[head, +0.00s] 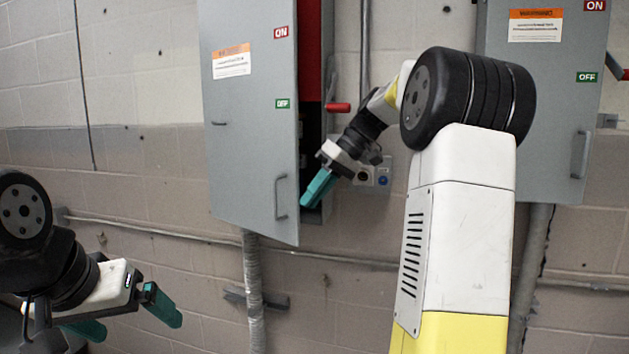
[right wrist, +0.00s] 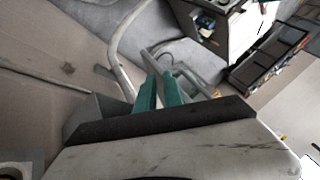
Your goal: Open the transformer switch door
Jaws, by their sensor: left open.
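The grey switch door (head: 250,130) stands ajar on the left cabinet, with a dark gap and red inside along its right edge. Its vertical handle (head: 280,197) is near the lower right edge. My right gripper (head: 318,188) is just right of the handle, at the door's open edge, and does not appear to hold it. In the right wrist view its teal fingers (right wrist: 160,92) are close together with nothing clear between them. My left gripper (head: 126,317) is open and empty at the lower left, well away from the door. I cannot tell whether the right fingers touch the door.
A red lever (head: 338,107) sticks out at the cabinet's right side. A second grey cabinet (head: 548,110) with a shut door is on the right, partly behind my right arm. Conduits (head: 253,290) run below along the block wall. Space left of the door looks clear.

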